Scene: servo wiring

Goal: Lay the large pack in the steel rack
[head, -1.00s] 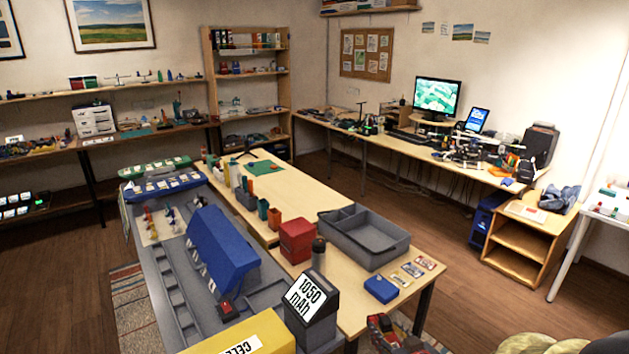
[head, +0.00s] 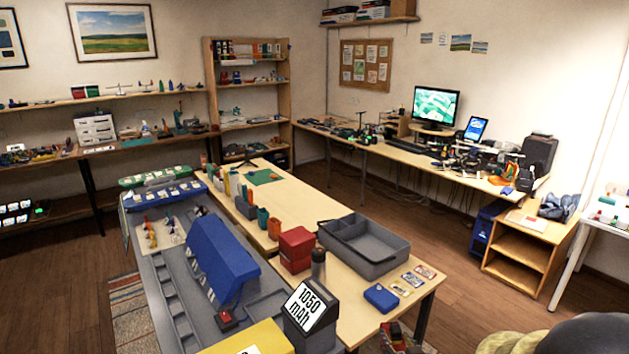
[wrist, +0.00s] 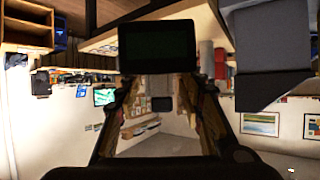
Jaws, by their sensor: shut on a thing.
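My gripper (wrist: 158,82) shows only in the wrist view. Its two fingers are shut on a dark, box-shaped pack (wrist: 158,47), held at the fingertips with a dark greenish face toward the camera. No label shows on that face, so I cannot read its size. In the head view neither the gripper nor the held pack can be made out. I cannot identify the steel rack for certain. A grey bench (head: 165,292) with long raised rails stands at the left of the head view.
On the bench are a blue ridged cover (head: 222,258), a yellow box (head: 250,338) and a dark sign stand reading 1050 mAh (head: 312,310). The wooden table beside it holds a grey divided tray (head: 375,266), a red box (head: 296,250) and a blue case (head: 381,298).

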